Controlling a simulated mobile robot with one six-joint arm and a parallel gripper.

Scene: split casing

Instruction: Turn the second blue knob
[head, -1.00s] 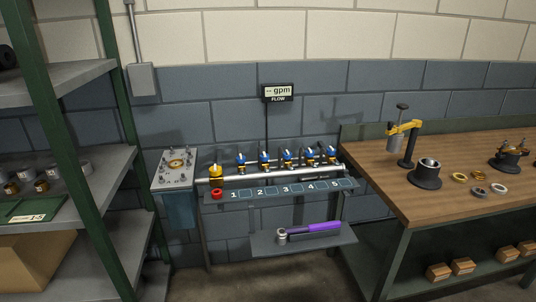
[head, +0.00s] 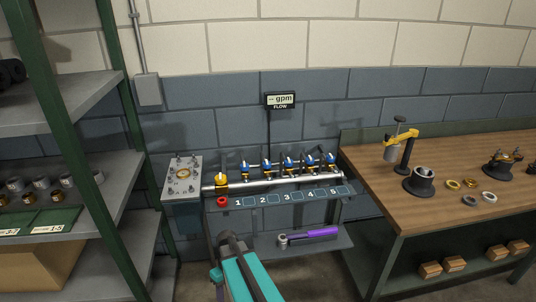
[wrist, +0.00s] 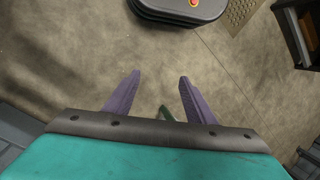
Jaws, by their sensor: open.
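A row of blue-capped knobs stands on a silver pipe (head: 270,181) above a strip numbered 1 to 5. The second blue knob (head: 267,166) is above the number 2, between the first blue knob (head: 245,167) and the third (head: 288,164). My teal arm shows low in the head view, in front of and below the pipe; its fingertips are not clear there. In the wrist view my gripper (wrist: 159,76) is open, with two purple fingers apart and nothing between them. That view shows floor and no knob.
A yellow valve (head: 221,181) and a red ring (head: 223,200) are at the pipe's left end. A flow display (head: 280,100) hangs above. Green-posted shelving stands left, a wooden workbench (head: 440,210) right.

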